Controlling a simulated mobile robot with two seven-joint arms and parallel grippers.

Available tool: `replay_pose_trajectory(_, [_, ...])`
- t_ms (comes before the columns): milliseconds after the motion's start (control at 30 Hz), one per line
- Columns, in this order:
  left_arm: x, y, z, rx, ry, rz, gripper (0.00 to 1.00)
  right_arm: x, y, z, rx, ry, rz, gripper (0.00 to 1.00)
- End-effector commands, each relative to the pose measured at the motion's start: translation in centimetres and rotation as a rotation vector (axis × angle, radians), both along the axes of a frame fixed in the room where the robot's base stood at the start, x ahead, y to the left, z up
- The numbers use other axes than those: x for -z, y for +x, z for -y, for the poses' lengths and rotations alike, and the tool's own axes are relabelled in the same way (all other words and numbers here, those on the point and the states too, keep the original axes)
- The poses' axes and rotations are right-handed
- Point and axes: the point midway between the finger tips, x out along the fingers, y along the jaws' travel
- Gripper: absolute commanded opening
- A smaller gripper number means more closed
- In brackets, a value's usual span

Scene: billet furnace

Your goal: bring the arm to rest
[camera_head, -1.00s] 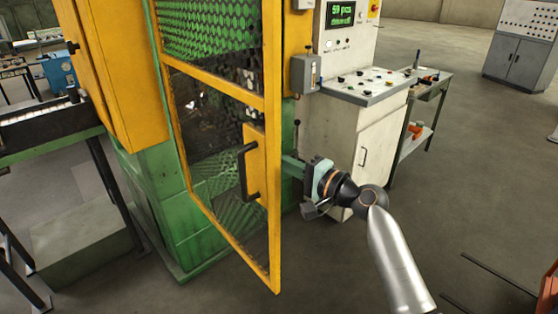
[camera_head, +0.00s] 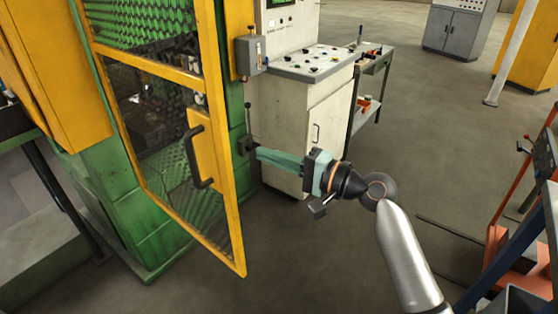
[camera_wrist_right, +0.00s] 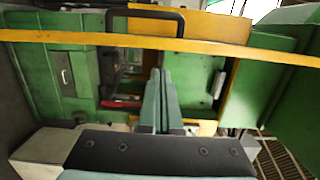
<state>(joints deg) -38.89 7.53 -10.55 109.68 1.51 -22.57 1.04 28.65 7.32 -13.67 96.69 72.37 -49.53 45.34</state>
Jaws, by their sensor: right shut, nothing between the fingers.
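My right gripper (camera_head: 262,156) reaches in from the lower right in the head view, its green fingers pointing left. It is shut and empty. In the right wrist view its fingers (camera_wrist_right: 157,100) lie together in the middle. The yellow-framed mesh door (camera_head: 165,75) of the green and yellow machine stands ajar to the left of the fingers. Its black handle (camera_head: 196,158) is left of the fingertips, with a gap between them in the head view. My left gripper is out of view.
A white control cabinet (camera_head: 310,125) with a button panel stands behind the gripper. A side table (camera_head: 373,68) is beside it. An orange and blue frame (camera_head: 500,240) stands at the right edge. The floor (camera_head: 440,150) between is mostly clear.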

Motion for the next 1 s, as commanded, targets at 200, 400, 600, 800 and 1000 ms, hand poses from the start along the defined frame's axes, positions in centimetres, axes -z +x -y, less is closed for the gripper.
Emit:
replay_pose_trajectory(200, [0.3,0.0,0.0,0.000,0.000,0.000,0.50,0.4,-1.1,1.8,0.005,-0.006,0.000,0.00])
replay_pose_trajectory(400, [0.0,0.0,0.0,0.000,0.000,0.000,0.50,7.7,-1.7,3.4,0.117,-0.152,0.008,0.00])
replay_pose_trajectory(600, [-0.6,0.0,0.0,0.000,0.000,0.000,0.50,20.2,-6.0,7.0,0.260,-0.517,0.063,0.00])
replay_pose_trajectory(800, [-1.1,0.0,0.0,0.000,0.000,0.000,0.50,30.0,-14.1,10.8,0.264,-0.936,0.147,0.00])
replay_pose_trajectory(1000, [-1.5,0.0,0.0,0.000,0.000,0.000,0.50,35.3,-22.8,13.5,0.146,-1.294,0.257,0.00])
